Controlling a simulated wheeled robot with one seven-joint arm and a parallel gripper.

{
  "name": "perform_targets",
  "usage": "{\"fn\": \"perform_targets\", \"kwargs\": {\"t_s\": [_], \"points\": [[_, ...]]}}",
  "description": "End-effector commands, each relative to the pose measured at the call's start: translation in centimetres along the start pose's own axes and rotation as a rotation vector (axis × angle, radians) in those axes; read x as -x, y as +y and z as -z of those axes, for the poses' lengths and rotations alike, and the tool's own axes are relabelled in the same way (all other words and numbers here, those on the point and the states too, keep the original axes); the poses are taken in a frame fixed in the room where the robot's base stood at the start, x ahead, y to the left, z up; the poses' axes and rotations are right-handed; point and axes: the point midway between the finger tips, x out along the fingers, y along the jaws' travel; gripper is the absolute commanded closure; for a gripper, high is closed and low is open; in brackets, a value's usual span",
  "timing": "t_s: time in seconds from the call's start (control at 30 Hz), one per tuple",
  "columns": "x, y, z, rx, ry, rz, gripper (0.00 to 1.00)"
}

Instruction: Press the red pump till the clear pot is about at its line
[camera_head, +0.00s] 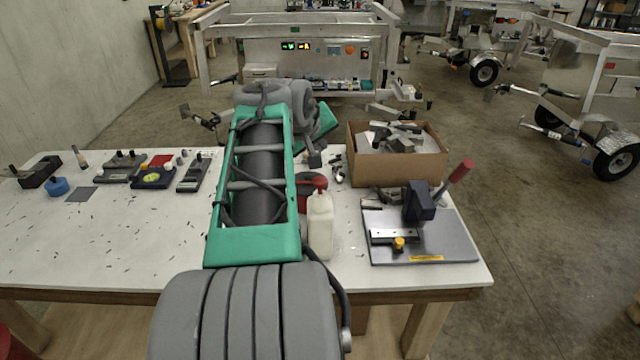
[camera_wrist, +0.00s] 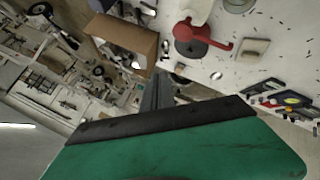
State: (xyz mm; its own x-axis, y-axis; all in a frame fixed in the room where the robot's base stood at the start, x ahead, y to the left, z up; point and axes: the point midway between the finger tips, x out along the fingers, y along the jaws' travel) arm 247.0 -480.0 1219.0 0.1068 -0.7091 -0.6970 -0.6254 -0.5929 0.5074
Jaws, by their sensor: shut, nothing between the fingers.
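The red pump (camera_wrist: 203,34) shows in the wrist view, with a round dark part at its base and an arm out to the right. In the head view only a bit of its red (camera_head: 309,181) shows behind the white bottle (camera_head: 320,228) and my arm. My gripper (camera_wrist: 158,92) is shut and empty, apart from the pump, below and left of it in the wrist view; its end (camera_head: 315,158) shows past the pump in the head view. A small pale square thing (camera_wrist: 252,49) lies right of the pump; I cannot tell whether it is the clear pot. No line or level is readable.
A cardboard box (camera_head: 397,172) of metal parts stands right of my gripper. A grey plate fixture (camera_head: 425,248) with a red-handled lever is at the front right. Tools (camera_head: 122,165) lie on the left of the white table (camera_head: 110,240). My arm hides the table's middle.

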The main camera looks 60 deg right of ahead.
Motion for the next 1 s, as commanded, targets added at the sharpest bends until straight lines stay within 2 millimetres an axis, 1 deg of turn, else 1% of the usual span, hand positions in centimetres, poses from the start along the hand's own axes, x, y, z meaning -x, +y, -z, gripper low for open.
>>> {"fn": "perform_targets", "kwargs": {"t_s": [0.03,0.2,0.3,0.4,1.0], "points": [[-0.9,-0.7,-0.7,0.0,-0.001,0.0,1.0],[-2.8,-2.0,-2.0,-0.001,-0.001,0.0,1.0],[-3.8,-2.8,-2.8,-0.001,-0.001,0.0,1.0],[-4.3,-3.1,-3.2,-0.001,-0.001,0.0,1.0],[-4.3,-3.2,-3.2,-0.001,0.0,0.0,1.0]]}}
